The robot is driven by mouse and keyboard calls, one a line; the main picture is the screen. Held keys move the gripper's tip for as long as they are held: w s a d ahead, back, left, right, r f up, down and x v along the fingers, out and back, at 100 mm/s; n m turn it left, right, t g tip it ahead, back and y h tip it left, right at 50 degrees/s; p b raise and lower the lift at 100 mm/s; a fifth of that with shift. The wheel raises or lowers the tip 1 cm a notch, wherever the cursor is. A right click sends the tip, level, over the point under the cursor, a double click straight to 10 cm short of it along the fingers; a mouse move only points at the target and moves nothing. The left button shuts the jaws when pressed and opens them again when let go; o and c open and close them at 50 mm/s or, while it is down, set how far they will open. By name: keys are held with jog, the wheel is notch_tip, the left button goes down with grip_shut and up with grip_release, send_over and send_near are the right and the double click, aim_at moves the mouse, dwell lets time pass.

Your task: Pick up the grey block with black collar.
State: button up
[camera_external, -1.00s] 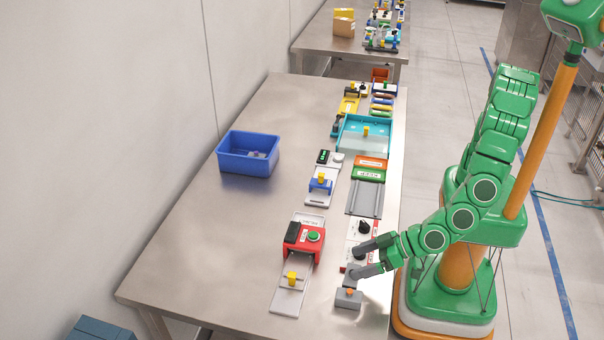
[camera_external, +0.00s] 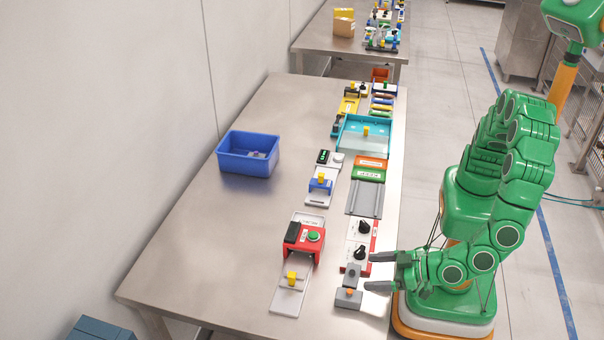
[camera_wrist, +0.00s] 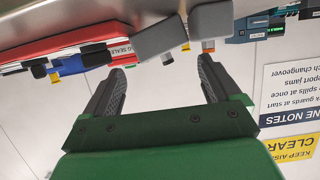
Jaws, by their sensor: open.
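Two grey blocks stand near the right edge of the table: a darker grey block (camera_external: 352,276) with a small dark top, and a grey block with an orange knob (camera_external: 347,300) just in front of it. A black collar is too small to make out on either. My gripper (camera_external: 376,272) is open and empty, to the right of the blocks at the table edge, with its fingers pointing left towards them. In the wrist view, my gripper (camera_wrist: 162,68) has its fingers apart, and two grey blocks, one left (camera_wrist: 160,38) and one right (camera_wrist: 211,22), appear beyond the fingertips.
A white and red panel with black knobs (camera_external: 360,242) stands just behind the blocks. A red device with a green button (camera_external: 305,238) and its grey slide (camera_external: 291,298) are to the left. A blue bin (camera_external: 249,153) stands farther back. The left table surface is clear.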

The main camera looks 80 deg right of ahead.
aim_at(355, 272)
jog(key=shift+r+x, duration=0.1)
jog(key=shift+x, duration=0.75)
jog(key=shift+r+x, duration=0.15)
jog(key=shift+x, duration=1.7)
jog(key=shift+f, duration=0.15)
